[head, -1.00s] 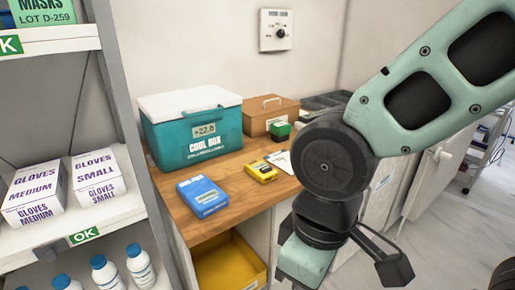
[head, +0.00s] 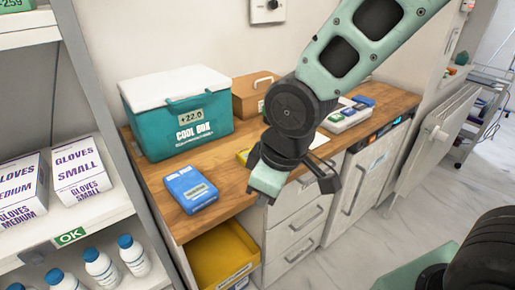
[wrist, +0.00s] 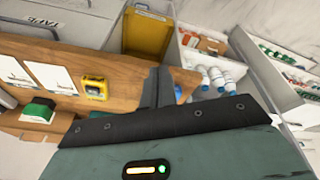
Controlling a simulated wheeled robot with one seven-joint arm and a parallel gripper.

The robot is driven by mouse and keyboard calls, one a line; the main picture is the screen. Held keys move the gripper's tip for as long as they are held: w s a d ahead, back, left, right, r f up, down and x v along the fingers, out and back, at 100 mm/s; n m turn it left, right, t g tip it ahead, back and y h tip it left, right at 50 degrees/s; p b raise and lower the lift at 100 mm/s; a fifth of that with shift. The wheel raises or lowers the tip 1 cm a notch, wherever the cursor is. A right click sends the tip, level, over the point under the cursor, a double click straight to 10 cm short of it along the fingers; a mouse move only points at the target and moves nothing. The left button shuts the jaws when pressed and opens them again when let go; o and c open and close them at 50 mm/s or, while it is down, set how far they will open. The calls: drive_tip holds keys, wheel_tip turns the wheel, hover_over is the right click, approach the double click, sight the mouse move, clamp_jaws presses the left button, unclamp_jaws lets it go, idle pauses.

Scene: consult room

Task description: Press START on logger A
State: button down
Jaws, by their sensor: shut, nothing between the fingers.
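In the wrist view only a bit of blue (wrist: 178,93) shows beside my fingers. A yellow logger (head: 242,157) is mostly hidden behind my arm in the head view. It shows whole in the wrist view (wrist: 95,88). I cannot read which logger is A, nor make out a START button. My gripper (wrist: 158,86) is shut and empty. In the head view its teal body (head: 266,179) hangs near the counter's front edge, right of the blue logger.
The teal cool box (head: 178,118) reading +22.0 and a brown box (head: 253,94) stand at the back. A white tray (head: 345,119) with coloured items is right of my arm. A yellow bin (head: 222,255) sits below the counter. A shelf with glove boxes (head: 80,172) is at left.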

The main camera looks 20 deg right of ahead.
drive_tip(key=w+d+r+n+t+y+p, duration=0.1)
drive_tip(key=w+d+n+t+p, duration=0.1)
drive_tip(key=w, duration=0.8)
drive_tip(key=w+d+r+n+t+y+p, duration=0.1)
drive_tip(key=w+d+p, duration=0.4)
drive_tip(key=w, duration=0.6)
drive_tip(key=r+n+t+p, duration=0.1)
drive_tip(key=n+t, duration=0.1)
drive_tip(key=shift+w+n+t+y, duration=0.15)
drive_tip(key=shift+n+t+y, duration=0.15)
drive_tip(key=shift+y, duration=0.1)
drive_tip(key=shift+d, duration=0.1)
wheel_tip(320, 180, down, 9)
drive_tip(key=b, duration=0.7)
drive_tip(key=shift+r, duration=0.2)
drive_tip(key=shift+f, duration=0.1)
drive_tip(key=shift+f+b, duration=0.3)
drive_tip(key=shift+b, duration=0.15)
